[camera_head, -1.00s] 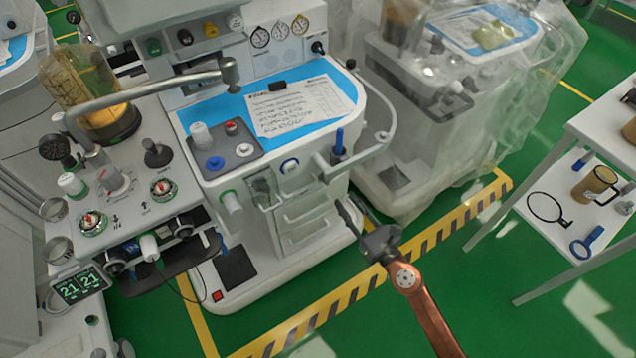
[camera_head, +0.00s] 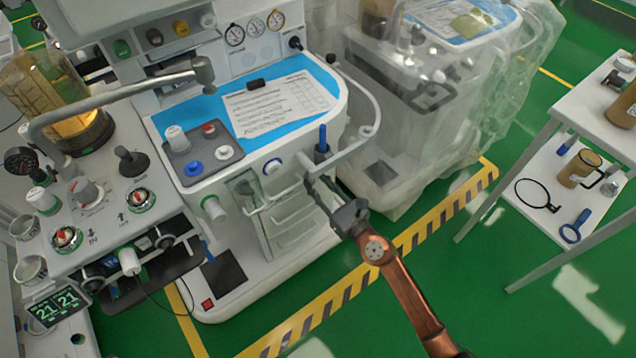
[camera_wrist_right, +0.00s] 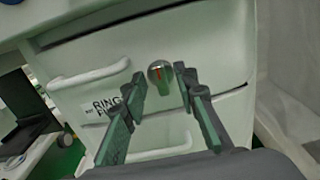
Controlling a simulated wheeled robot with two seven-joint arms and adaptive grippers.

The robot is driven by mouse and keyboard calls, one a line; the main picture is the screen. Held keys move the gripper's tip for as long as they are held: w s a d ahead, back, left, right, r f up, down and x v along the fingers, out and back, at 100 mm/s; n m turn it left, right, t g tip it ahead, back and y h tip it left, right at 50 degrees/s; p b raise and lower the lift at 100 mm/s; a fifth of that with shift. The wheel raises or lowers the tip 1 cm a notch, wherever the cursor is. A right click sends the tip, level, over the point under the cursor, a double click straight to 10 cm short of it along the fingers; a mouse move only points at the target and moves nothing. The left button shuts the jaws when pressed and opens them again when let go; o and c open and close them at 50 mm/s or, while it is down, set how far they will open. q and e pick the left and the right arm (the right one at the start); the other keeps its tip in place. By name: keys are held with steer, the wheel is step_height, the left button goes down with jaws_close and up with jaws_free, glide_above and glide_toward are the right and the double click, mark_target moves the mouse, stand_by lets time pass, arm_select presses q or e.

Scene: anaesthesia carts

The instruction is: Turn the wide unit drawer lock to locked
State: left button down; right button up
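The wide unit is the white cart with a stack of drawers (camera_head: 290,222) below its blue worktop. In the right wrist view, a round silver lock knob (camera_wrist_right: 160,72) with a red vertical mark sits on the upper drawer front (camera_wrist_right: 215,45), near a "RING" label (camera_wrist_right: 103,106). My right gripper (camera_wrist_right: 160,84) is open, with one fingertip to each side of the knob in the picture; no contact is visible. In the head view, the right gripper (camera_head: 318,182) is at the drawers' right side, and I cannot make out the lock there. My left gripper is not in view.
A rail handle (camera_head: 368,130) with a blue pen holder juts out above my right gripper. A plastic-covered cart (camera_head: 420,130) stands behind to the right. A white side table (camera_head: 575,125) is at the far right. Green floor with striped tape (camera_head: 410,240) lies between.

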jaws_close()
